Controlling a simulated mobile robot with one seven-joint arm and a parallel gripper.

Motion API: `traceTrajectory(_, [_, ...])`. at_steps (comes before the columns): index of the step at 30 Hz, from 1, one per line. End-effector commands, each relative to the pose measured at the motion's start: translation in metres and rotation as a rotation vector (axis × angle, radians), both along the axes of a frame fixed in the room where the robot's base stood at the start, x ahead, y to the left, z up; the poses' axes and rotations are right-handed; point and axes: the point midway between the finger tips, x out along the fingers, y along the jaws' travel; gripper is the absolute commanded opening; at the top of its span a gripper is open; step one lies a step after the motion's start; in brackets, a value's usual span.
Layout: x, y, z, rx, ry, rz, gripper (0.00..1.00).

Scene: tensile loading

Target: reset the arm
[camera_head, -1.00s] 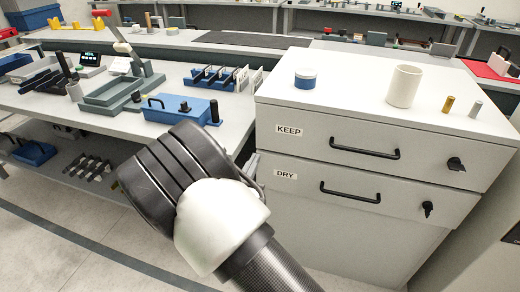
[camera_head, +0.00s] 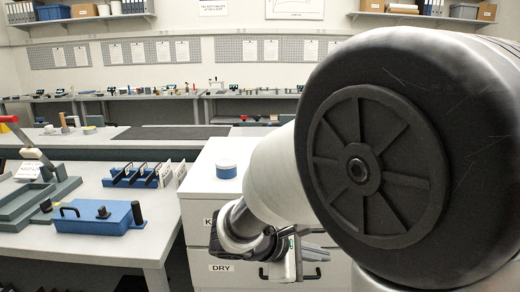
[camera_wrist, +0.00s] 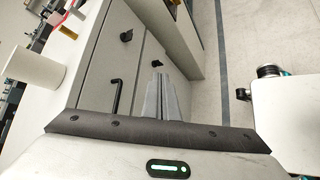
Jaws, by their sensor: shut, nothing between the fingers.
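My arm fills the right side of the head view, its large dark joint close to the camera. My gripper (camera_head: 316,251) is low in front of the grey-white drawer cabinet (camera_head: 197,206), partly hidden by my own wrist. In the wrist view, my gripper (camera_wrist: 166,97) shows two grey fingers together with nothing between them. Behind them are the cabinet's drawer fronts, with a black handle (camera_wrist: 117,95) and dark knobs (camera_wrist: 126,36). I cannot tell the exact gap between fingers and drawer front; they do not appear to hold the handle.
A blue-and-white round container (camera_head: 227,171) stands on the cabinet. A white cup (camera_wrist: 35,70) and a small brass cylinder (camera_wrist: 68,32) show on its top in the wrist view. A blue box (camera_head: 98,217) sits on the left bench. Open floor (camera_wrist: 235,60) lies beside the cabinet.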

Motion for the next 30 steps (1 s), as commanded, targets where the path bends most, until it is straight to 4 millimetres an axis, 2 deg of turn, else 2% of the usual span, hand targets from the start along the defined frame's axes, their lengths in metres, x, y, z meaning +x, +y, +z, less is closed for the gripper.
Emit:
traceTrajectory(1, [-0.020, -0.020, 0.009, 0.115, -0.026, -0.109, 0.00])
traceTrajectory(5, [-0.073, -0.043, 0.020, 0.410, -0.097, -0.367, 0.00])
traceTrajectory(9, [-0.118, -0.044, 0.033, 0.706, -0.202, -0.592, 0.00])
traceTrajectory(12, [-0.138, -0.038, 0.042, 0.869, -0.274, -0.701, 0.00])
traceTrajectory(18, [-0.160, -0.023, 0.061, 1.115, -0.404, -0.840, 0.00])
traceTrajectory(23, [-0.171, -0.012, 0.076, 1.279, -0.506, -0.915, 0.00])
traceTrajectory(25, [-0.171, -0.009, 0.099, 1.299, -0.512, -0.925, 0.00])
traceTrajectory(30, [-0.171, -0.010, 0.134, 1.294, -0.507, -0.922, 0.00])
